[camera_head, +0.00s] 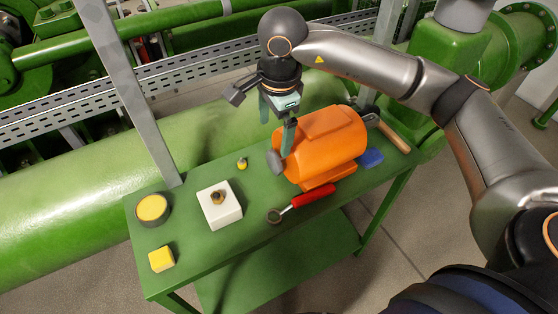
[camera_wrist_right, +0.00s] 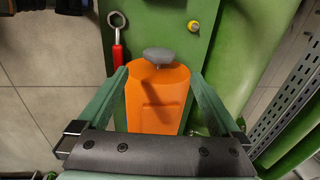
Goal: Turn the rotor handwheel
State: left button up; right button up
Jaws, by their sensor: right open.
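The orange motor-like case (camera_head: 325,145) lies on its side on the green table. The grey handwheel (camera_head: 275,161) is at its left end in the head view. In the right wrist view the handwheel (camera_wrist_right: 158,55) shows as a grey disc on a short shaft beyond the orange case (camera_wrist_right: 157,100). My right gripper (camera_head: 277,122) is open above the handwheel end of the case. Its two green fingers stand apart on either side of the case in the wrist view, with nothing held. The handwheel lies between and just beyond the fingertips there. My left gripper is not in view.
A red-handled ring wrench (camera_head: 312,197) lies in front of the case. A white block with a brass nut (camera_head: 222,216), yellow-topped puck (camera_head: 152,208), yellow cube (camera_head: 161,259), small yellow knob (camera_head: 242,163), blue block (camera_head: 371,158) and wooden-handled tool (camera_head: 394,137) are on the table.

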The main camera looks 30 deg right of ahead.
aim_at(272, 157)
jog(key=shift+s+a+f, duration=0.1)
jog(key=shift+s+f, duration=0.05)
jog(key=shift+f, duration=0.05)
jog(key=f, duration=0.4)
jog(key=w+f, duration=0.1)
jog(key=f, duration=0.3)
jog(key=w+f+p, duration=0.1)
jog(key=f, duration=0.3)
jog(key=shift+a, duration=0.1)
jog(key=shift+r, duration=0.1)
jog(key=c, duration=1.2)
jog(key=shift+c, duration=0.2)
